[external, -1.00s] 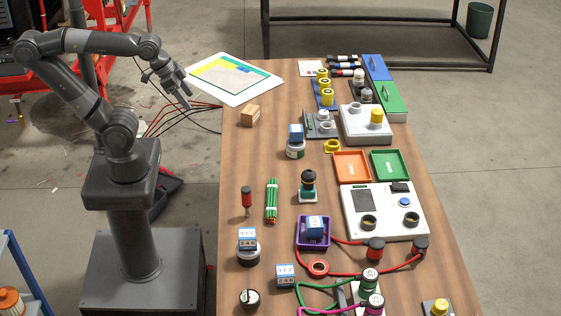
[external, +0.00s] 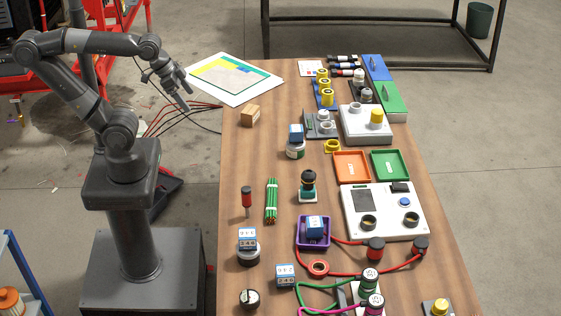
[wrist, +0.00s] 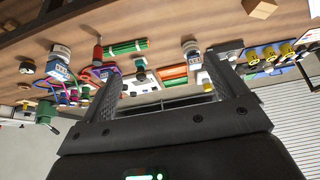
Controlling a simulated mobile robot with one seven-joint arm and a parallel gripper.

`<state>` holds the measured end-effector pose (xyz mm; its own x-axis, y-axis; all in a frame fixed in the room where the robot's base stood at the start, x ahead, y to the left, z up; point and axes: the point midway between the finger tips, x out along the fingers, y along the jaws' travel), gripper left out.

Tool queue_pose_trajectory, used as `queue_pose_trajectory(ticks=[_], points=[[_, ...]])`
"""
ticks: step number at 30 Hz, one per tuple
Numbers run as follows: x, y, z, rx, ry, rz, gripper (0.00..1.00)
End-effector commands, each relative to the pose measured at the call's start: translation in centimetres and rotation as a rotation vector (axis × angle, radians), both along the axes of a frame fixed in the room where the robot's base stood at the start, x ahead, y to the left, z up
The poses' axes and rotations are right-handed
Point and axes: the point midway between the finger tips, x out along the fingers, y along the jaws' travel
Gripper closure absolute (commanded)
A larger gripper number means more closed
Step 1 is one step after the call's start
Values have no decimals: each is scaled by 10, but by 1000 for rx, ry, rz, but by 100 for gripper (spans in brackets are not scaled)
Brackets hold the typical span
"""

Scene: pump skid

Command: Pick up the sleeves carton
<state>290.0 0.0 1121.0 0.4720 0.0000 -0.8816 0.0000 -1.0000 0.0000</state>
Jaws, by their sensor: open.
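A small plain brown box (external: 250,116), which looks like the sleeves carton, sits near the left edge of the wooden table, toward its far end. I cannot read any label on it. It also shows at the top right of the wrist view (wrist: 261,8). My gripper (external: 187,92) is open and empty, raised in the air left of the table and to the left of the box. In the wrist view the spread fingers (wrist: 165,82) have nothing between them, and the box lies outside them.
A sheet with yellow and green areas (external: 229,77) lies at the table's far left corner. A white jar with a blue-and-white block (external: 295,141) stands nearer the camera, right of the box. Trays, devices and cables crowd the right side. The wood around the box is clear.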

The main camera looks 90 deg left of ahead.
Motion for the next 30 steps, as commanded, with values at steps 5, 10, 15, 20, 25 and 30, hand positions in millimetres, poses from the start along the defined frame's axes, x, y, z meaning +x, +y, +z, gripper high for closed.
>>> queue_pose_trajectory(ticks=[5, 10, 15, 20, 25, 30], points=[[0, 0, 0, 0, 0, 0, 6], [5, 2, 1, 8, 8, -2, 6], [31, 18, 2, 49, 57, -26, 6], [68, 44, -1, 99, 126, -70, 6], [106, 78, -13, 136, 201, -125, 6], [140, 118, -33, 156, 274, -182, 6]])
